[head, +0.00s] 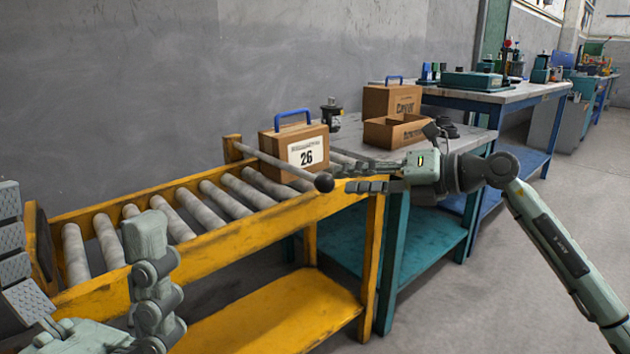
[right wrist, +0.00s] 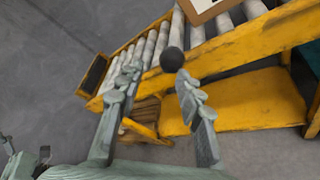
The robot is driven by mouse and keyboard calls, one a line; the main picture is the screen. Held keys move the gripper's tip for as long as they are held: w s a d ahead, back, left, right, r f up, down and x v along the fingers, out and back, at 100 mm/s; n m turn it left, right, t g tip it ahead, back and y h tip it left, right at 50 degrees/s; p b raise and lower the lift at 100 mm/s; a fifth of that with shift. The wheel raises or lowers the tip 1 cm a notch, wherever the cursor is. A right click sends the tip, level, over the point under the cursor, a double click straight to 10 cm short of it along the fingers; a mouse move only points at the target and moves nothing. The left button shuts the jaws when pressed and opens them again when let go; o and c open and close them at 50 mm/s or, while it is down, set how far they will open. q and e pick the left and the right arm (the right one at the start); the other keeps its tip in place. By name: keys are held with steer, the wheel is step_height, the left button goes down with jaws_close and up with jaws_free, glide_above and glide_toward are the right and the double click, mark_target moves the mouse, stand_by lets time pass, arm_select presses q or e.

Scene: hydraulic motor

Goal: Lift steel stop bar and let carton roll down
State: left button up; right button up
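The carton (head: 283,148), brown with a blue handle and a "26" label, stands upright on the roller conveyor (head: 225,236). Only its lower edge shows in the right wrist view (right wrist: 205,8). The steel stop bar (head: 275,163) lies across the conveyor in front of the carton and ends in a dark ball knob (head: 323,182). My right gripper (head: 340,178) is open, its fingertips close to the knob. In the right wrist view the knob (right wrist: 173,59) shows just beyond the gap between the fingertips (right wrist: 157,75); contact cannot be told. My left gripper (head: 78,205) is open and empty at the lower left.
The yellow conveyor frame has a lower shelf (head: 285,310). A teal table (head: 368,139) beyond it holds an open box (head: 397,131) and another carton (head: 391,99). A blue workbench (head: 497,97) stands behind. The floor at right is clear apart from my right arm.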

mark_target(311, 176)
steer(key=shift+t+h, duration=0.4)
steer(key=shift+h, duration=0.1)
steer(key=x, duration=0.3)
steer(key=w+d+b+x, duration=0.1)
steer(key=x, duration=0.3)
steer(key=w+b+x, duration=0.1)
steer(key=x, duration=0.3)
steer(key=shift+w+r, duration=0.1)
steer(key=shift+r, duration=0.15)
steer(key=shift+c, duration=0.3)
jaws_close()
